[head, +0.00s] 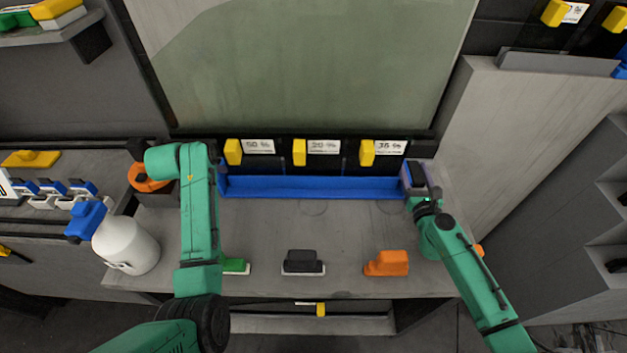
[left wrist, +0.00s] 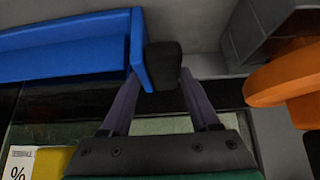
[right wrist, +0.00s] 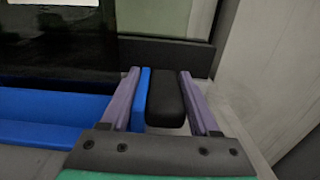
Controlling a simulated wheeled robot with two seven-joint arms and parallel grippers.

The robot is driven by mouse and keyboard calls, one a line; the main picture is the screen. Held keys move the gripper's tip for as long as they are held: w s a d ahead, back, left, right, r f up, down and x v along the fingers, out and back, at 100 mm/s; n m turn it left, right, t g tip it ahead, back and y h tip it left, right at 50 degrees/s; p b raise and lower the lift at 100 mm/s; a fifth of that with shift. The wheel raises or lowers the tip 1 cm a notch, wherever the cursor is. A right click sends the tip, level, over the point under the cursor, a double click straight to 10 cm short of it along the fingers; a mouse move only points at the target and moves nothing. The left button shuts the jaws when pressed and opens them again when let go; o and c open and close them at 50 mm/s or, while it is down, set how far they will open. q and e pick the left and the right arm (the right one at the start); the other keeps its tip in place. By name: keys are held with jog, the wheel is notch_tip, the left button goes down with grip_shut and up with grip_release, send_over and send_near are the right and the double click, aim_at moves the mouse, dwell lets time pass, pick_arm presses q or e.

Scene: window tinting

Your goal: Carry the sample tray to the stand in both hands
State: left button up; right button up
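The sample tray (head: 310,188) is a long blue tray across the back of the grey bench, below the window. Each end wall has a black block-shaped handle, seen in the left wrist view (left wrist: 163,65) and the right wrist view (right wrist: 166,100). My left gripper (left wrist: 160,75) has its fingers on either side of the left end wall and handle; in the head view my arm mostly hides it. My right gripper (head: 419,180) likewise closes around the right end wall and handle. I cannot tell whether the tray touches the bench, or which thing is the stand.
Green (head: 236,266), black (head: 303,262) and orange (head: 387,263) blocks lie along the bench front. A white spray bottle (head: 125,245) stands at left. Yellow clips and percent cards (head: 323,147) line the back, below the window pane (head: 310,65). The middle bench is clear.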

pick_arm(q)
grip_shut()
pick_arm(e)
grip_shut()
pick_arm(q)
jog(key=shift+r, duration=0.2)
pick_arm(e)
jog(key=shift+r, duration=0.2)
